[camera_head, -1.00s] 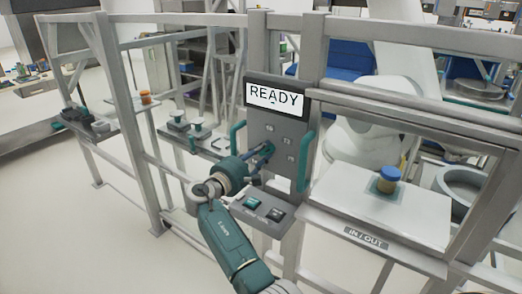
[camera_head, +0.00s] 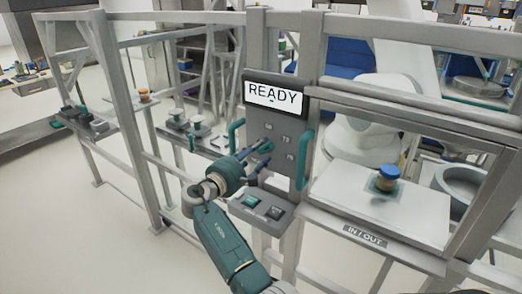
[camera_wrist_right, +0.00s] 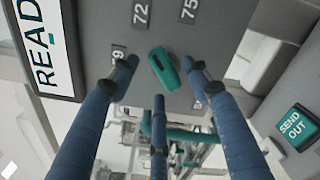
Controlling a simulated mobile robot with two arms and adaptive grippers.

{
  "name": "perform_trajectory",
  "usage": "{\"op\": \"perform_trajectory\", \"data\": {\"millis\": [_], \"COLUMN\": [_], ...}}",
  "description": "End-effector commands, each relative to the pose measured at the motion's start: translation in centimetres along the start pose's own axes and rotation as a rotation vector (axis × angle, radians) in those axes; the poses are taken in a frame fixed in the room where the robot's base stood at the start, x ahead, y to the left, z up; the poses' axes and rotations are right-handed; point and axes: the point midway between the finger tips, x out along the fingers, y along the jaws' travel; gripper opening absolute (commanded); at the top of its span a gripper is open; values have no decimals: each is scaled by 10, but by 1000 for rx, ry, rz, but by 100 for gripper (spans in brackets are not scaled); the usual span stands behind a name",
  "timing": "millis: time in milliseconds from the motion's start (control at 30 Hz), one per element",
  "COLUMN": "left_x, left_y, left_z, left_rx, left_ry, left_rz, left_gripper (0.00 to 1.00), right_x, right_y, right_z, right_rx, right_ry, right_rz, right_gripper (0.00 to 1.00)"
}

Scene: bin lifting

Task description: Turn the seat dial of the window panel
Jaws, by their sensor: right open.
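The seat dial (camera_wrist_right: 163,70) is a green elongated knob on the grey window panel (camera_head: 297,128). In the right wrist view it lies tilted, between number labels such as 72 and 75; other labels are partly hidden by the fingers. My right gripper (camera_head: 256,156) is in front of the panel in the head view. Its three blue fingers (camera_wrist_right: 160,85) are spread apart in the right wrist view, with the dial between their tips. I see no finger clearly pressing on the dial. My left gripper is not in view.
A READY screen (camera_head: 273,96) tops the panel, with green handles (camera_head: 304,160) at its sides. Buttons (camera_head: 250,201) sit on a ledge below; SEND OUT (camera_wrist_right: 296,127) shows close by. A shelf (camera_head: 420,217) at right holds a blue-capped jar (camera_head: 387,177).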

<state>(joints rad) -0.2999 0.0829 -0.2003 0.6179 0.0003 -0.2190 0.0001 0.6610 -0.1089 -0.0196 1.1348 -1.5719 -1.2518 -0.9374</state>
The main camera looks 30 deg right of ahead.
Motion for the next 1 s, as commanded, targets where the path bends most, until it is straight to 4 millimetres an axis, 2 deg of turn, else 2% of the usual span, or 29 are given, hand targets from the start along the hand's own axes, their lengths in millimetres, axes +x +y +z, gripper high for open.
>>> {"op": "perform_trajectory", "data": {"millis": [200,333,500,1000], "left_x": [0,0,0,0], "left_y": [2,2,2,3], "left_z": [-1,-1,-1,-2], "left_rx": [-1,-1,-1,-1], "left_ry": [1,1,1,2], "left_rz": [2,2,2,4], "left_gripper": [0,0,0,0], "right_x": [-38,-53,-59,-59], "right_y": [-1,-1,-1,-1], "right_z": [0,0,1,0], "right_rx": [0,0,0,0], "right_ry": [2,0,-2,-1], "right_rz": [-2,-1,-2,-2], "right_gripper": [48,48,48,48]}}
